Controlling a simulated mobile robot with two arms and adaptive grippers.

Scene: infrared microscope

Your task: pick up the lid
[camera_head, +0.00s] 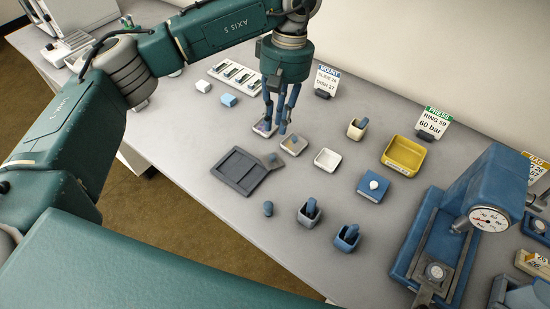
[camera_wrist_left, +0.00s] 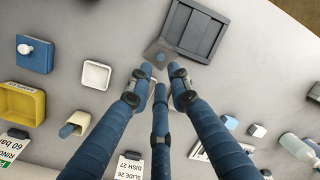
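A small grey square piece with a knob (camera_head: 272,160), which looks like a lid, lies at the corner of a dark grey tray (camera_head: 240,171); it also shows in the left wrist view (camera_wrist_left: 160,51). A blue square box with a white knob on top (camera_head: 373,187) stands farther right; I cannot tell which piece the task calls the lid. My left gripper (camera_head: 276,127) points down with its three fingers apart, over two small dishes (camera_head: 294,145) just behind the grey piece. I see nothing held. My right gripper is out of view.
A white dish (camera_head: 327,160), a yellow bin (camera_head: 403,156) and a beige cup (camera_head: 357,129) stand right of the gripper. Blue-grey cups (camera_head: 309,214) stand near the front. A blue press with a gauge (camera_head: 489,218) fills the right. A slide rack (camera_head: 236,75) lies behind.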

